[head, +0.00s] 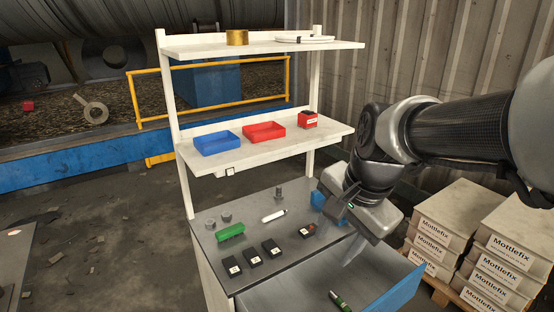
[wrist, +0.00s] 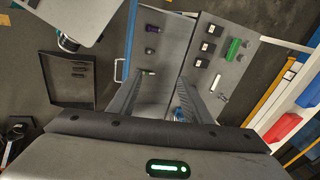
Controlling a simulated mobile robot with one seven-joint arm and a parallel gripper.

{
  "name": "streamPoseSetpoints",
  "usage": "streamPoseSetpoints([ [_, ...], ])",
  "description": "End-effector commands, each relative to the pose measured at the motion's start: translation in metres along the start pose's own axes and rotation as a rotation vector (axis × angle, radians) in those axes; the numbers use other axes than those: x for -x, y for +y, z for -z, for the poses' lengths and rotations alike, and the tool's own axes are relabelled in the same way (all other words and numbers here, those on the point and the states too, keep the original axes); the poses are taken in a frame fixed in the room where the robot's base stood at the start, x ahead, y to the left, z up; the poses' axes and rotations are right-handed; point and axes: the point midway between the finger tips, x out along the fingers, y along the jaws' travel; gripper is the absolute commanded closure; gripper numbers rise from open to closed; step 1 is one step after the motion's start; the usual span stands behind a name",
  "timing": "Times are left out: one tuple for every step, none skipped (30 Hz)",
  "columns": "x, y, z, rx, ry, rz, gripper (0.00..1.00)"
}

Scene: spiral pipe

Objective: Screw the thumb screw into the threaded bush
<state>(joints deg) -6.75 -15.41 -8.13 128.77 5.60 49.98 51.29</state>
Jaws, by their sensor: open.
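My gripper (head: 337,248) is open and empty, pointing down over the open drawer; its spread fingers also show in the wrist view (wrist: 161,82). I cannot surely tell the thumb screw or the threaded bush. A small dark upright piece (head: 280,192) stands at the back of the grey bench top (head: 250,205). Two round grey pieces (head: 226,218) sit at its back left. In the drawer lies a green and dark piece (head: 340,300), and the wrist view shows a purple-ended dark piece (wrist: 152,28) and another dark piece (wrist: 149,50) there.
Several dark labelled blocks (head: 252,257), a green block (head: 230,231) and a white tube (head: 273,215) lie on the bench. The blue-fronted drawer (head: 390,290) sticks out. Shelves above hold a blue bin (head: 217,143) and a red bin (head: 263,132). Stacked boxes (head: 457,222) stand at right.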

Motion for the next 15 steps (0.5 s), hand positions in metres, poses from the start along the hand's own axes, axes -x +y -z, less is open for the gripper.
streamPoseSetpoints([
  [-0.034,-0.003,0.005,-0.129,-0.021,-0.029,0.55],
  [-0.049,-0.006,0.008,-0.215,-0.029,-0.044,0.55],
  [-0.070,-0.010,0.013,-0.336,-0.035,-0.067,0.55],
  [-0.087,-0.013,0.017,-0.432,-0.038,-0.087,0.55],
  [-0.106,-0.015,0.021,-0.533,-0.038,-0.108,0.55],
  [-0.132,-0.018,0.026,-0.668,-0.031,-0.138,0.55],
  [-0.151,-0.020,0.029,-0.769,-0.023,-0.159,0.55],
  [-0.170,-0.022,0.033,-0.867,-0.011,-0.179,0.55],
  [-0.195,-0.023,0.037,-0.991,0.009,-0.204,0.55],
  [-0.212,-0.024,0.041,-1.080,0.026,-0.220,0.55],
  [-0.229,-0.024,0.043,-1.163,0.045,-0.236,0.55],
  [-0.248,-0.023,0.046,-1.261,0.070,-0.253,0.55],
  [-0.262,-0.023,0.049,-1.329,0.089,-0.263,0.55],
  [-0.274,-0.022,0.050,-1.389,0.107,-0.272,0.55],
  [-0.288,-0.021,0.052,-1.456,0.130,-0.281,0.55],
])
